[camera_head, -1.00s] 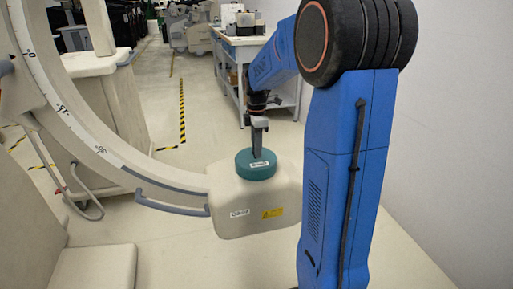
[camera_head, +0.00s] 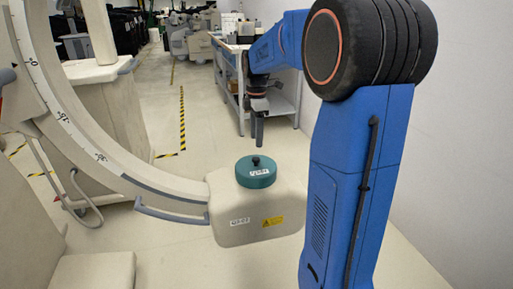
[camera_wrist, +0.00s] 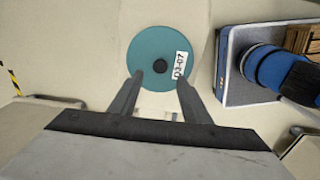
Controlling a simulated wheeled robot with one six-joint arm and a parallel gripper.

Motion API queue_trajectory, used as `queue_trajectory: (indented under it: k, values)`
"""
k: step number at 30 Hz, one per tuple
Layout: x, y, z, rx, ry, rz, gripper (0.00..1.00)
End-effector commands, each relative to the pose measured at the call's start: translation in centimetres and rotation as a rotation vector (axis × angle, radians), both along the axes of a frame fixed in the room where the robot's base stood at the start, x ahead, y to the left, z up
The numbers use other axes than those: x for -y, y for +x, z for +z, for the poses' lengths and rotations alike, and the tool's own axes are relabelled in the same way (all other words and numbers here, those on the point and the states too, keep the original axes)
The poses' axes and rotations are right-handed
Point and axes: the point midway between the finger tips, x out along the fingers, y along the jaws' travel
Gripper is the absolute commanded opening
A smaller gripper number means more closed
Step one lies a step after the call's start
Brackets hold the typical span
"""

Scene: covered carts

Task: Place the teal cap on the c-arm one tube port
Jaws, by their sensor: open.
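The teal cap (camera_head: 256,171) sits flat on top of the beige tube housing (camera_head: 230,215) at the lower end of the C-arm (camera_head: 100,150). It has a dark knob in its middle and a white label on it. The cap also shows in the wrist view (camera_wrist: 150,45), beyond the fingertips. My gripper (camera_head: 258,142) is above the cap, apart from it, and points down. In the wrist view my gripper (camera_wrist: 158,80) has its two fingers spread with nothing between them. The port under the cap is hidden.
A white bench (camera_head: 285,95) with items on it stands behind my arm. A beige cart (camera_head: 110,110) stands at the left behind the C-arm. A white wall closes the right side. Open floor with yellow-black tape (camera_head: 182,120) lies between.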

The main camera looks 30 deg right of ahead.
Motion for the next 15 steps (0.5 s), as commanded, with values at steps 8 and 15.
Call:
queue_trajectory:
  k: [8,15]
  values:
    - [0.0,0.0,3.1,0.0,0.0,0.0,0.43]
    - [-2.1,-2.4,4.1,0.031,-0.007,-0.091,0.43]
